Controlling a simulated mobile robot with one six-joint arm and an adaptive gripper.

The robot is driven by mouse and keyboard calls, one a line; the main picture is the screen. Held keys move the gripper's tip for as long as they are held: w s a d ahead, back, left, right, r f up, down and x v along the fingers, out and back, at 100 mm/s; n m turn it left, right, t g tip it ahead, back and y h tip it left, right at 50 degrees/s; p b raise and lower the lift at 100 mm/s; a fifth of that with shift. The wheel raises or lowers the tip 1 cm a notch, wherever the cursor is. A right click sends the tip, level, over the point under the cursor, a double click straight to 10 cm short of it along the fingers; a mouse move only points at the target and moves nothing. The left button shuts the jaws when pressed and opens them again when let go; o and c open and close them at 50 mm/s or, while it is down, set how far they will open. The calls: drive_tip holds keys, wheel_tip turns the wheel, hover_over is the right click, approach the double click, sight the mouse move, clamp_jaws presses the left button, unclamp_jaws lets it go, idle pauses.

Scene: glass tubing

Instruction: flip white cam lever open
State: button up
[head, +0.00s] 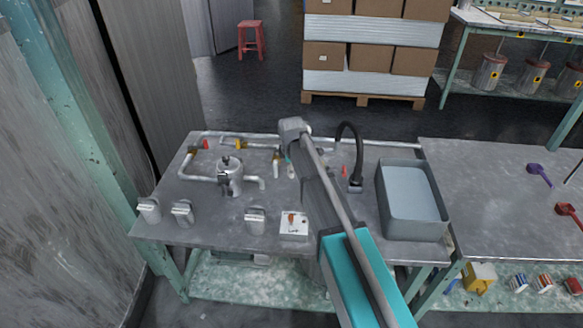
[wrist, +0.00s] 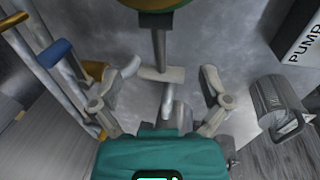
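My gripper (wrist: 160,88) is open in the wrist view, its two pale fingers wide apart. A pale T-shaped piece (wrist: 162,74), possibly the white cam lever, shows between the fingertips with a gap on each side. Another pale handle-like piece (wrist: 130,67) is beside the left finger, near a brass fitting (wrist: 95,70). I cannot tell for certain which is the lever. In the head view, small white handles (head: 276,168) hang at the brass fittings near the middle of the bench; my arm hides part of this area.
The wrist view shows a blue-handled part (wrist: 55,52) on pipes at left, a box marked PUMP (wrist: 312,45) and a grey cylindrical part (wrist: 268,105) at right. The grey bench (head: 210,260) also carries a metal pot (head: 230,178), a black curved hose (head: 355,150) and a grey basin (head: 412,229).

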drive_tip(key=shift+w+r, duration=0.1)
drive_tip(key=shift+r, duration=0.05)
drive_tip(key=c, duration=1)
drive_tip(key=shift+o, duration=0.7)
drive_tip(key=shift+w, duration=0.15)
drive_tip(key=o, duration=1.1)
drive_tip(key=shift+s, duration=0.2)
